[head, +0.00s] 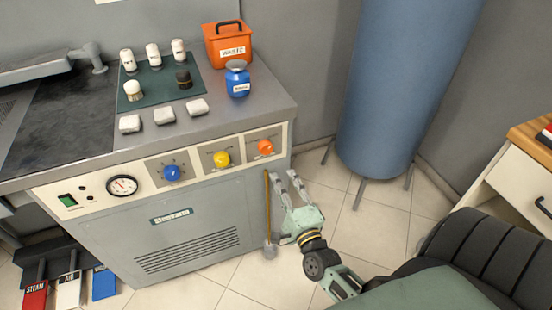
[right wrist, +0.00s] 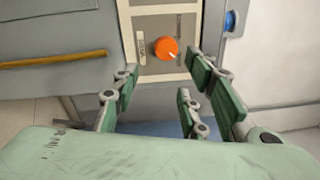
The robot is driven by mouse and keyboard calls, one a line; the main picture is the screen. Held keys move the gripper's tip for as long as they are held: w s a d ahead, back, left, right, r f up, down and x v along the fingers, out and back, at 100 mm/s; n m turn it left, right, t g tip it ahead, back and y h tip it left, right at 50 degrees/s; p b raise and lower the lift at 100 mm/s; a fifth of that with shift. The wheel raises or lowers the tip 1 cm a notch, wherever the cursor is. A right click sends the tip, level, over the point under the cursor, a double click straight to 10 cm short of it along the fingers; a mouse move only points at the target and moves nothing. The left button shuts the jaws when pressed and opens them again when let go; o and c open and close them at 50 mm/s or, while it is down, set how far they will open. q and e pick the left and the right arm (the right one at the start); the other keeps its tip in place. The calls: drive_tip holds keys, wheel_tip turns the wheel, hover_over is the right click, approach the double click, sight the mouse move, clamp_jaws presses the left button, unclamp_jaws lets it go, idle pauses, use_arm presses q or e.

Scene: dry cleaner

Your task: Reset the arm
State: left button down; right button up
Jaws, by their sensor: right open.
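My right gripper (head: 282,180) is open and empty. It is in front of the right end of the grey machine (head: 200,225), over the tiled floor. In the right wrist view its fingers (right wrist: 163,80) are spread apart. An orange knob (right wrist: 166,49) on the cream panel shows beyond and between them, with a visible gap. The same orange knob (head: 265,147) is above the gripper in the head view, right of a yellow knob (head: 222,159) and a blue knob (head: 171,173). My left gripper is not in view.
An orange box (head: 228,42), a blue bottle (head: 237,80) and several small containers stand on the machine top. A thin brown rod (head: 267,205) is close to my right gripper. A blue cylinder (head: 405,75) stands behind; a cabinet (head: 515,190) is at right.

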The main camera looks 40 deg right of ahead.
drive_tip(key=s+a+f+n+g+y, duration=0.1)
drive_tip(key=s+a+f+n+g, duration=0.2)
drive_tip(key=f, duration=0.6)
drive_tip(key=s+a+f+n+g+y+p, duration=0.15)
drive_tip(key=s+f+n, duration=0.3)
drive_tip(key=f, duration=0.45)
drive_tip(key=s+a+f+n+g+y, duration=0.25)
drive_tip(key=a+f+n, duration=0.2)
drive_tip(key=f, duration=0.45)
drive_tip(key=s+f+n+g, duration=0.3)
drive_tip(key=s+f+n, duration=0.1)
drive_tip(key=s, duration=0.6)
drive_tip(key=s+a+f+n+g, duration=0.1)
drive_tip(key=s+f+n+g, duration=0.2)
drive_tip(key=s, duration=0.7)
drive_tip(key=s+f+n+g, duration=0.4)
drive_tip(key=s+f+n, duration=0.2)
drive_tip(key=s+f, duration=0.3)
drive_tip(key=shift+s+a+f+p, duration=0.3)
drive_tip(key=shift+s+p, duration=0.1)
drive_tip(key=shift+s, duration=0.45)
